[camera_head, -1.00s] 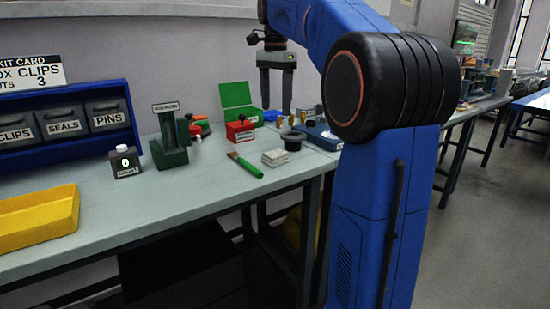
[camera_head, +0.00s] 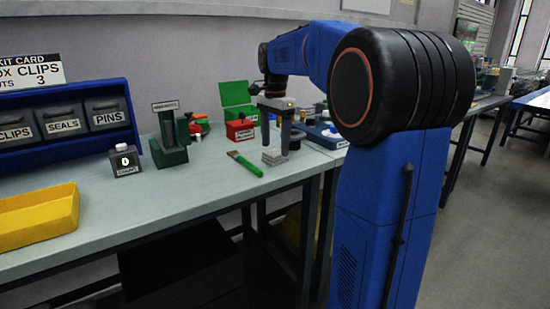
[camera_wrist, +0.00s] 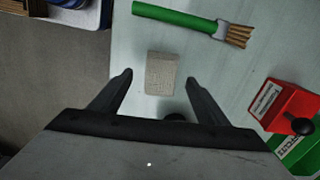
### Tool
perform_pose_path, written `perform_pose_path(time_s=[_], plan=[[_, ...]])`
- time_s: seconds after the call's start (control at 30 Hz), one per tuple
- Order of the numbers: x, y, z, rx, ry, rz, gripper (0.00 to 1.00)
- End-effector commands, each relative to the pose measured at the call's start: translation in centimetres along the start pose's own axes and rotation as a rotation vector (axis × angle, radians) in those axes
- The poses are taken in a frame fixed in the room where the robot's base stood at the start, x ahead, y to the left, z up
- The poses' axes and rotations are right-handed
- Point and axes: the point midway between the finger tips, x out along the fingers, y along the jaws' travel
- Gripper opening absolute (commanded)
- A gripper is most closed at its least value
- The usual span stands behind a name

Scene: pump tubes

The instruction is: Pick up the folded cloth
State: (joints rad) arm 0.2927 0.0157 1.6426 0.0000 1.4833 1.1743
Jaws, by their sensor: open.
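The folded cloth (camera_head: 273,157) is a small, pale grey-beige folded stack lying on the bench top near its right front edge. In the wrist view the cloth (camera_wrist: 162,73) lies just beyond my fingertips, roughly centred between them. My gripper (camera_head: 276,148) is open and points down above or just behind the cloth in the head view. The wrist view shows my gripper (camera_wrist: 158,76) with its two dark fingers spread wide and nothing between them. A gap between the fingertips and the cloth seems to remain, but its height is hard to tell.
A green-handled brush (camera_head: 244,164) lies left of the cloth. A red box (camera_head: 240,131) and an open green box (camera_head: 236,96) stand behind. A blue tray-like item (camera_head: 325,135) is to the right. A dark green stand (camera_head: 170,150) and yellow bin (camera_head: 38,217) stand further left.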

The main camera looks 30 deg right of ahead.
Motion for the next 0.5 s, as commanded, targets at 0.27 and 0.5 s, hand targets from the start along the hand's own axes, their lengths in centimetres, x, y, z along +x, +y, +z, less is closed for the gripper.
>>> perform_pose_path(time_s=[0.27, 0.5], plan=[[3.0, -0.1, -0.1, 0.000, 0.000, 0.001, 0.69], [3.2, -0.2, -0.1, 0.000, 0.000, 0.000, 0.69]])
